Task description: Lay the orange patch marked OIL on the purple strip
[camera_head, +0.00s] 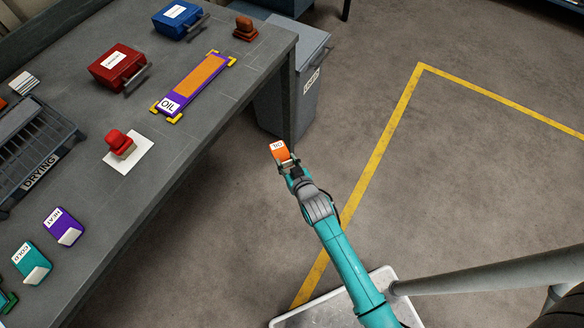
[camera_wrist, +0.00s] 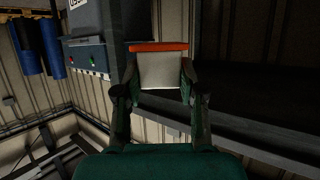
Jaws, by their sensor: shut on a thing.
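My gripper (camera_head: 288,163) is shut on the orange patch (camera_head: 279,151), held out past the table's right edge above the floor. A white label with dark lettering shows on the patch. In the wrist view, the patch (camera_wrist: 160,47) shows an orange edge and a pale face between the fingers (camera_wrist: 160,85). The purple strip (camera_head: 192,98) lies flat on the table. A long orange band runs along its middle, and a white OIL label sits at its near end. Yellow corner marks frame the strip. The patch is well apart from the strip, to its lower right.
The grey table (camera_head: 150,195) also carries a red box (camera_head: 117,66), a blue box (camera_head: 180,20), a red stamp-like block (camera_head: 119,143) on white paper, a DRYING rack (camera_head: 62,150), and purple HEAT (camera_head: 64,227) and teal COLD (camera_head: 32,262) pieces. A grey bin (camera_head: 290,90) stands beside the table.

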